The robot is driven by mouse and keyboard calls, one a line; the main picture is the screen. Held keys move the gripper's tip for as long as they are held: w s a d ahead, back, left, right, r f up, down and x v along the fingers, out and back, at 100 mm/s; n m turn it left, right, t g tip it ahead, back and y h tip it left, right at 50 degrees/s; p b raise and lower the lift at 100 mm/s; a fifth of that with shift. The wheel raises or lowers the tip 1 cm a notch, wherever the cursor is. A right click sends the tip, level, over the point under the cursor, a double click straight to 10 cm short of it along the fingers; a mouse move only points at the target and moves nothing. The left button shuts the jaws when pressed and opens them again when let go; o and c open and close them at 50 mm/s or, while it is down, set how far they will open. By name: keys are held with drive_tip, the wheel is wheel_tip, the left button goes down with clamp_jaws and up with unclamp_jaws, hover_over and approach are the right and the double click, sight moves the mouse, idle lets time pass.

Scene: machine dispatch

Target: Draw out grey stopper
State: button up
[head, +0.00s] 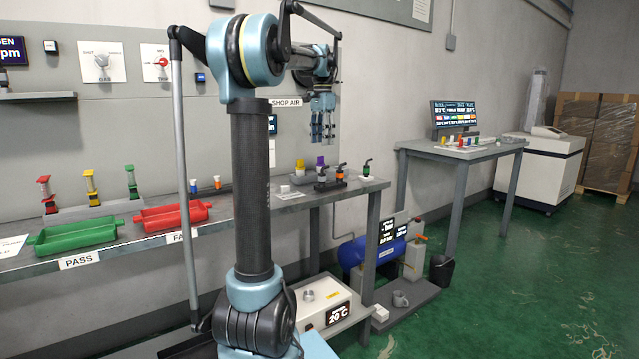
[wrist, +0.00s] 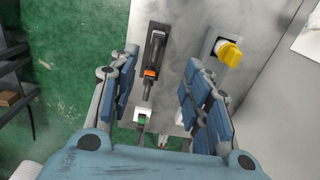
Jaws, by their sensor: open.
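My gripper (head: 322,136) is raised above the bench (head: 225,226) in the head view, jaws apart and empty. In the wrist view my gripper (wrist: 161,62) has its two padded fingers spread wide. Between and beyond them lie a black-handled fitting with an orange collar (wrist: 150,72) and a green-collared fitting (wrist: 140,120). A yellow knob (wrist: 230,53) on a grey plate is to the right. In the head view the orange-collared fitting (head: 340,172) and green-collared fitting (head: 366,170) stand at the bench's right end. I cannot clearly pick out a grey stopper.
A purple-topped piece (head: 320,161) stands beside the fittings. A green tray (head: 75,236) and a red tray (head: 172,217) sit on the left of the bench. A second table (head: 500,146) with a screen stands at the right.

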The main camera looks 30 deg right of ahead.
sight(322, 174)
wheel_tip(322, 174, down, 10)
drive_tip(key=shift+r, duration=0.25)
drive_tip(key=shift+s+a+f, duration=0.1)
drive_tip(key=shift+s+f, duration=0.05)
drive_tip(key=shift+f, duration=1.35)
drive_tip(key=shift+s+a+f, duration=0.1)
drive_tip(key=shift+f, duration=1.35)
drive_tip(key=shift+c, duration=0.5)
clamp_jaws()
